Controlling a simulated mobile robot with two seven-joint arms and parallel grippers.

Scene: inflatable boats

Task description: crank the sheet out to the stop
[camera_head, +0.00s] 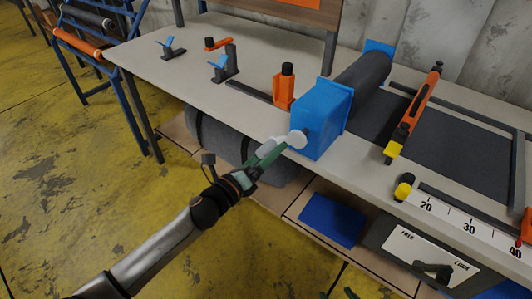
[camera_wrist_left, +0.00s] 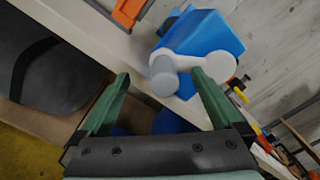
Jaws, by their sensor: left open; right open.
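A blue winder box (camera_head: 323,115) stands at the table's front edge, with a dark roll (camera_head: 360,78) behind it. Its pale crank disc (camera_head: 297,139) faces the front left; the wrist view shows the crank arm (camera_wrist_left: 222,66) and a grey cylindrical handle (camera_wrist_left: 163,78). My left gripper (camera_head: 272,150) is open at the crank. In the wrist view its green fingers (camera_wrist_left: 160,76) stand on either side of the handle; contact cannot be told. The dark sheet (camera_head: 455,135) lies flat on the table right of the roll. My right gripper is not in view.
An orange bar tool (camera_head: 415,110) with a yellow end lies across the sheet. A scale (camera_head: 465,226) marked 20 to 40 runs along the front edge, above a FREE/LOCK lever panel (camera_head: 415,252). Below are a dark roll (camera_head: 215,137) and a blue sheet (camera_head: 332,219) on the shelf.

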